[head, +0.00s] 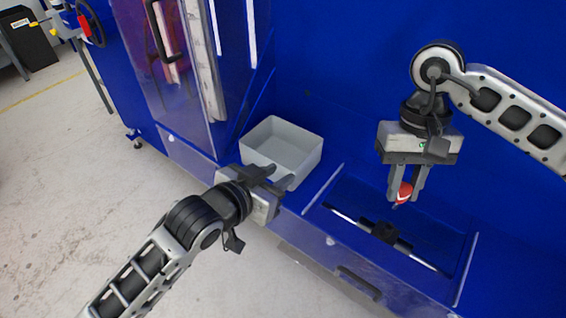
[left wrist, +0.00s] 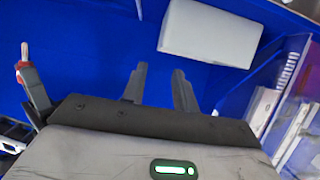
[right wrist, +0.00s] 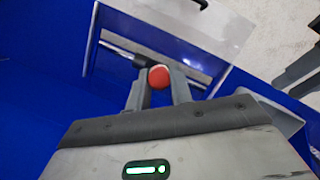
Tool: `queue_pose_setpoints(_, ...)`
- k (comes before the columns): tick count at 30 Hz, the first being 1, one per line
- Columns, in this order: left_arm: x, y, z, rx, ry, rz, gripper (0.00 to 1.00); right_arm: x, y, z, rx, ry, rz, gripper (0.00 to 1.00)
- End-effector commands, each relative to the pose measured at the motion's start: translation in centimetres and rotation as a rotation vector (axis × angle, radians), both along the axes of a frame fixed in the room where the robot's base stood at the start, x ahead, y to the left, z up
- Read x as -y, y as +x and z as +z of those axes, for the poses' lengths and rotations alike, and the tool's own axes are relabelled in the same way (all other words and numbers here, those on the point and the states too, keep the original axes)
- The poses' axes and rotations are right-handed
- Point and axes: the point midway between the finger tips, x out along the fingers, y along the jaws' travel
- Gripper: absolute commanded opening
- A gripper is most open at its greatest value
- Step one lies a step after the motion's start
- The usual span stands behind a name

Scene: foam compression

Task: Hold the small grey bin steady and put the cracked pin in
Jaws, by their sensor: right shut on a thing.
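The small grey bin (head: 266,150) stands upright on the blue machine ledge, left of the drawer-like recess; its visible inside looks empty. In the left wrist view the bin (left wrist: 212,33) is at the top right, beyond my fingertips. My left gripper (head: 281,177) is open at the bin's near side, with nothing between its fingers (left wrist: 160,76) and a gap to the bin. My right gripper (head: 407,195) points down above the recess, shut on the red pin (head: 404,192). In the right wrist view the pin's round red end (right wrist: 159,77) shows between the fingers; a crack cannot be made out.
The recess (head: 440,240) with clear walls holds a dark block (head: 385,232) on a metal rod, below my right gripper. A clear-doored cabinet (head: 180,60) stands left of the bin. Blue ledge lies between bin and recess. Open floor (head: 100,200) lies left.

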Motion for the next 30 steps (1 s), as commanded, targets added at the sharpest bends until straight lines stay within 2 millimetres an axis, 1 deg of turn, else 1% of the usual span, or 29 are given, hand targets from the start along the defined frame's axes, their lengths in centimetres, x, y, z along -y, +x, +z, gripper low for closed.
queue_pose_setpoints(5, 1.2, 1.7, -0.8, 0.002, -0.001, 0.0, 0.29, 0.0, 0.0, -0.1, 0.0, 0.0, 0.0, 0.0)
queue_pose_setpoints(12, 3.7, 5.2, -2.6, 0.002, -0.001, 0.0, 0.29, 0.0, 0.0, -0.4, 0.0, 0.0, 0.0, 0.0)
queue_pose_setpoints(18, 5.3, 7.5, -3.8, 0.001, -0.001, 0.0, 0.29, 0.0, 0.0, -0.7, 0.001, 0.0, 0.0, 0.0)
queue_pose_setpoints(24, 6.2, 8.7, -4.4, 0.002, 0.0, 0.0, 0.29, 0.0, 0.0, -0.8, 0.001, 0.001, 0.0, 0.0)
queue_pose_setpoints(30, 6.3, 8.9, -4.5, 0.002, 0.0, 0.0, 0.29, 0.0, 0.0, -0.8, 0.001, 0.0, 0.0, 0.0)
